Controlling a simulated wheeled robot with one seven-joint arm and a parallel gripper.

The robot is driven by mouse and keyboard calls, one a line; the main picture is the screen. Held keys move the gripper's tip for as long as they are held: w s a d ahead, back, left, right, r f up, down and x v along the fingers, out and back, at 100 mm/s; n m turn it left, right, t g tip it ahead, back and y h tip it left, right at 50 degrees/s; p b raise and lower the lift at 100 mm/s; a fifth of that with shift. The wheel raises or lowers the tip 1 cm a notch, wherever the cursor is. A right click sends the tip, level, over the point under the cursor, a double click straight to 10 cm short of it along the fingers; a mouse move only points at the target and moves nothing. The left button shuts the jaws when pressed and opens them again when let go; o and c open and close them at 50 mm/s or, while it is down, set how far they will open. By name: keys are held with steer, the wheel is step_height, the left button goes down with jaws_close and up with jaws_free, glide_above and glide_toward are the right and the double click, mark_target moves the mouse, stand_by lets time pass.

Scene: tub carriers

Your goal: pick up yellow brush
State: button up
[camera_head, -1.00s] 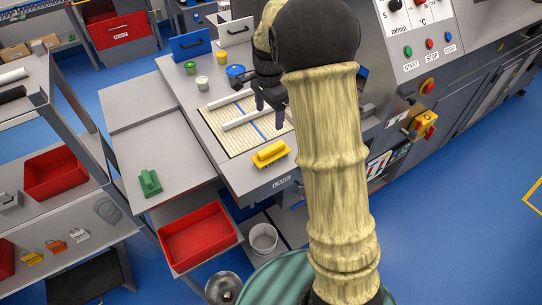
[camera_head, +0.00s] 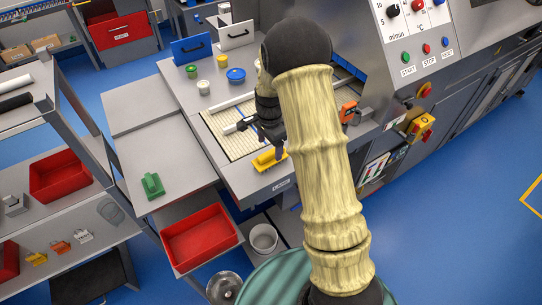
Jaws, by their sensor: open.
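The yellow brush (camera_head: 267,160) lies at the front edge of the grey worktop, beside the beige gridded mat. Part of it is hidden behind my gripper and arm. My gripper (camera_head: 268,140) is open and empty, pointing down just above the brush at its far side. I cannot tell whether the fingers stand around it.
A green brush (camera_head: 152,185) lies on the grey table to the left. White rolls (camera_head: 230,103), small tubs and a blue-lidded pot (camera_head: 236,75) are behind my gripper. A red tub (camera_head: 200,236) sits below the front edge. An orange-and-grey item (camera_head: 349,111) is right of my arm.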

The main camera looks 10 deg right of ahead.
mark_target(271, 151)
steer(key=shift+f, duration=0.35)
steer(key=shift+s+d+f+p, duration=0.1)
steer(key=shift+f+p, duration=0.5)
steer(key=shift+d+f+p, duration=0.1)
steer(key=shift+f+p, duration=0.65)
steer(key=shift+f, duration=1.25)
steer(key=shift+c, duration=0.3)
steer(key=c, duration=1.1)
